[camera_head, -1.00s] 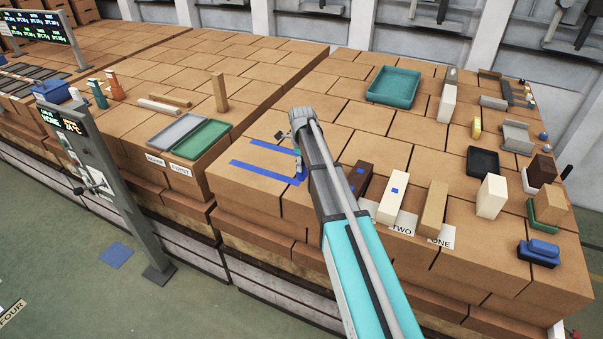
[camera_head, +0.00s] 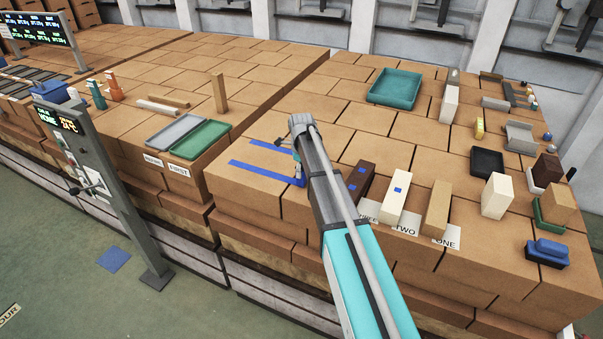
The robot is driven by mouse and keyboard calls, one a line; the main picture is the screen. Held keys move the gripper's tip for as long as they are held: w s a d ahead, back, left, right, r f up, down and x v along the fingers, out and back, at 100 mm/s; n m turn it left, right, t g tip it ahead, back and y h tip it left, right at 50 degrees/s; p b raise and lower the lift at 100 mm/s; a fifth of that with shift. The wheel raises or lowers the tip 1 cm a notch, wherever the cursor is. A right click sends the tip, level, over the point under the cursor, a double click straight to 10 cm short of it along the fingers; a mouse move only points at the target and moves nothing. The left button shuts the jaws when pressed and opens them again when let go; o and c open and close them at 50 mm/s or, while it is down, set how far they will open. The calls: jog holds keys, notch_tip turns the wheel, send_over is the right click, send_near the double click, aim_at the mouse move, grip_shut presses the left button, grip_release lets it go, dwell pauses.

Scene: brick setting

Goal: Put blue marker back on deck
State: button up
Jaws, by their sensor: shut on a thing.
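My gripper (camera_head: 291,158) is low over the near left corner of the right brick deck (camera_head: 335,92), partly hidden behind my own arm. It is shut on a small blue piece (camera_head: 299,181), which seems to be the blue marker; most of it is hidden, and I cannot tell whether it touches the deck. Two flat blue strips, a far one (camera_head: 266,145) and a near one (camera_head: 246,170), lie on the deck just left of my gripper. Small blue squares show on the dark brown block (camera_head: 367,182) and the cream block (camera_head: 394,207).
A tan block (camera_head: 437,210) stands right of the cream block, with number cards in front. A green tray (camera_head: 395,88) lies farther back. A dark tray (camera_head: 487,162) and a blue item (camera_head: 546,250) are at right. A sign post (camera_head: 110,190) stands left of the gap.

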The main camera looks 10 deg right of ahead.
jog(key=shift+f, duration=0.15)
jog(key=o, duration=0.9)
notch_tip(320, 180, up, 12)
jog(key=p, duration=1.2)
jog(key=shift+r, duration=0.2)
dwell(0.6)
